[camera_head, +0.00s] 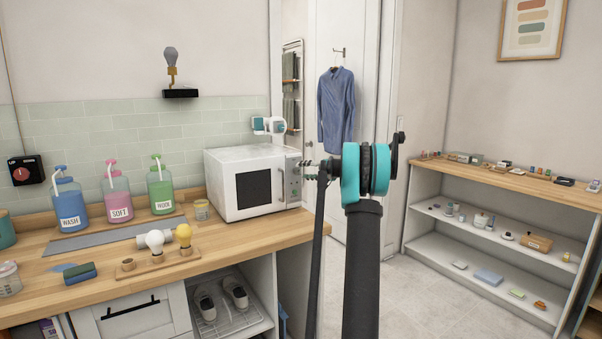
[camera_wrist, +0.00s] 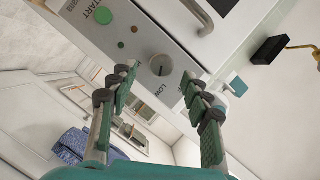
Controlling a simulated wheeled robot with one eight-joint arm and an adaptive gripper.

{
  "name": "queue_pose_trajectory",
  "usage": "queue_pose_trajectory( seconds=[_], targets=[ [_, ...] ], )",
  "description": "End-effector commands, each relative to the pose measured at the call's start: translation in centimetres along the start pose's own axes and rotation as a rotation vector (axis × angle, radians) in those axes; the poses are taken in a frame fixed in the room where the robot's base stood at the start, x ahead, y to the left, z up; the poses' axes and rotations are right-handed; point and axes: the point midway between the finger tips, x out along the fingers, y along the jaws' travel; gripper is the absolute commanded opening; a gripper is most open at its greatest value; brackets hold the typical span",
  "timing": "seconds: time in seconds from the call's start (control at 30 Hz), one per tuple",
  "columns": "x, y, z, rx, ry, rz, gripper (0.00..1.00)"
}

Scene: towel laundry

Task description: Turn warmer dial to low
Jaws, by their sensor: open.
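The warmer (camera_head: 245,182) is a white box with a dark window, standing at the right end of the wooden counter. In the wrist view its grey panel shows a round pale dial (camera_wrist: 160,65) with a dark mark and the word LOW beside it. A green START button (camera_wrist: 103,16) is on the same panel. My gripper (camera_wrist: 160,80) is open, its two fingers on either side of the dial; I cannot tell whether they touch it. In the head view my gripper (camera_head: 310,168) is at the warmer's right front edge, and the dial is too small to make out.
Blue, pink and green pump bottles (camera_head: 117,200) stand left of the warmer. A small jar (camera_head: 201,210) and bulbs (camera_head: 155,242) are on the counter. A shelf unit (camera_head: 480,225) stands at the right. The floor between is clear.

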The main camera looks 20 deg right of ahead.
Motion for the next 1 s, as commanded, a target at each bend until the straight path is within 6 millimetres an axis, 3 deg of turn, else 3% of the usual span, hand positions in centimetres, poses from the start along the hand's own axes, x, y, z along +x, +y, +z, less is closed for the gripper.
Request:
queue_pose_trajectory(
  seconds=[0.2, 0.4, 0.6, 1.0],
  targets=[
    [-4.8, 0.0, -0.1, 0.001, 0.002, 0.001, 0.49],
    [-7.9, 0.0, -0.1, 0.002, 0.002, 0.001, 0.49],
    [-9.2, 0.0, 0.0, 0.001, 0.000, 0.000, 0.49],
    [-9.4, 0.0, 0.0, 0.001, 0.000, 0.000, 0.49]
  ],
)
